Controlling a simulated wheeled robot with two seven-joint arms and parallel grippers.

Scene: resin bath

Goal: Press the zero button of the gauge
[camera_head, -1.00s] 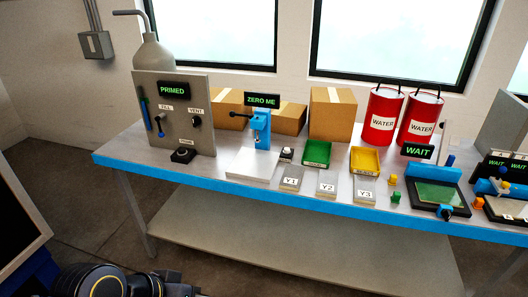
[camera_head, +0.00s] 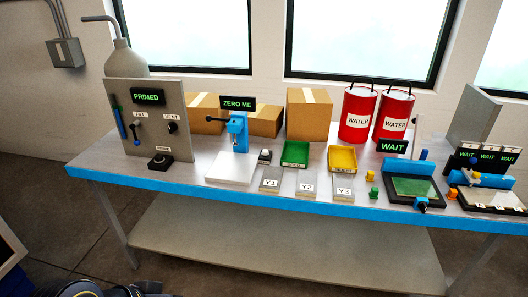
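The gauge (camera_head: 237,133) is a blue stand with a black dial-like part and a pale base plate (camera_head: 231,168), standing on the bench left of centre. Its black sign (camera_head: 238,104) reads ZERO ME in green. A small dark-topped pale block (camera_head: 265,156) sits just right of the base plate; it looks like a button, but its label is too small to read. No gripper fingers show. Only dark parts of my own arm show at the bottom left edge, well below and in front of the bench.
The bench (camera_head: 110,163) has a blue front edge. A grey panel (camera_head: 189,150) marked PRIMED stands left of the gauge. Green (camera_head: 295,154) and yellow (camera_head: 343,159) trays and plates marked Y1, Y2 and Y3 are to its right. Boxes and red WATER drums (camera_head: 357,113) stand behind.

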